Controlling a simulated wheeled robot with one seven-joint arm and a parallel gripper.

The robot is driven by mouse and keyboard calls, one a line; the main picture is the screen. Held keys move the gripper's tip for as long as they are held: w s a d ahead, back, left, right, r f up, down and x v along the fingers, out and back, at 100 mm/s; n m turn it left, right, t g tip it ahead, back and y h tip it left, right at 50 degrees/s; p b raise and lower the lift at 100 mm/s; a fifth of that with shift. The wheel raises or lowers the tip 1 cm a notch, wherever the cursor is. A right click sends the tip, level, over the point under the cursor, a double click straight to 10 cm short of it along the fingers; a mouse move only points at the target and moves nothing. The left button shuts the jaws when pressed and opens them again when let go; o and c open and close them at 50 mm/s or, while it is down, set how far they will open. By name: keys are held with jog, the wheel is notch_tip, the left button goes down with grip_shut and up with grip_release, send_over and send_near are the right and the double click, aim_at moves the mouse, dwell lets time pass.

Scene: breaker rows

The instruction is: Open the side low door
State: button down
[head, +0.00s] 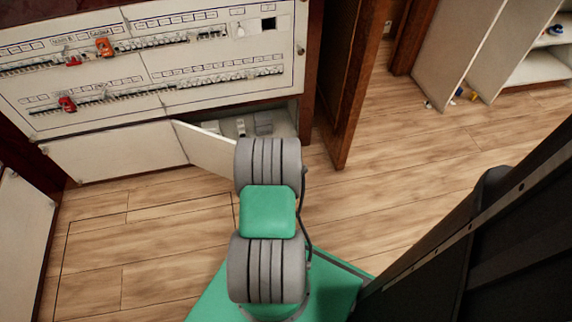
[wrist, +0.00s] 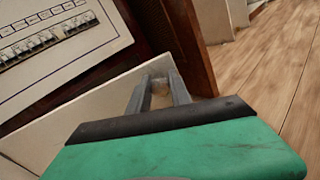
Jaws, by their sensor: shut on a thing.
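The low door (head: 205,150) under the breaker panel is a white panel, swung partly open, with its right part hidden behind my arm in the head view. In the wrist view the door (wrist: 90,115) runs below and left of my gripper (wrist: 160,88). The two grey fingers are shut on a small pale piece at the door's upper far corner, seemingly its knob. The fingers cover most of that piece. My gripper is hidden by my arm in the head view.
Breaker rows (head: 190,38) with red and orange switches fill the panel above. Another low white door (head: 118,152) is shut at left. Grey items (head: 263,123) sit inside the opened compartment. A brown wooden door (head: 345,85) stands close at right.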

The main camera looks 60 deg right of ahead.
jog(key=shift+a, duration=0.2)
jog(key=c, duration=1.2)
grip_release()
jog(key=shift+o, duration=0.2)
